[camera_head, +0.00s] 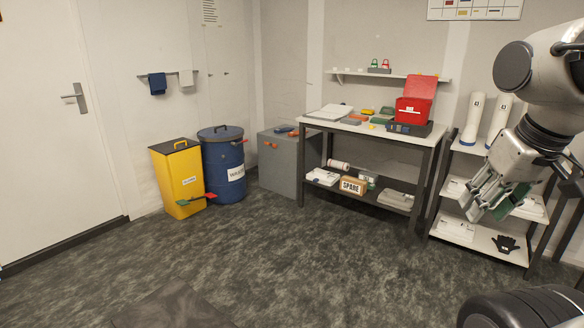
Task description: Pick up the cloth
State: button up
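A dark blue cloth (157,83) hangs from a small rail on the back left wall, left of the corner. A paler, whitish cloth (186,77) hangs beside it on the same rail. My gripper (484,212) is at the right side of the view, in front of the white shelf rack and far from both cloths. Its fingers look spread apart, and I see nothing clearly held. Something green shows by the fingers; I cannot tell if it is behind them.
A yellow bin (178,180) and a blue drum (222,165) stand on the floor below the rail. A grey cabinet (279,165) and a loaded bench (340,126) stand to their right. The floor (280,260) in front is clear. A white door (50,120) is at left.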

aim_at(364, 119)
jog(key=i, duration=3.05)
jog(key=i+z, duration=0.15)
jog(key=i, duration=0.35)
jog(key=i+j+z, duration=0.2)
jog(key=i, duration=0.3)
jog(key=i+j+z, duration=0.15)
jog(key=i, duration=0.3)
jog(key=i+j+z, duration=0.2)
jog(key=i, duration=0.3)
jog(key=i+j+z, duration=0.3)
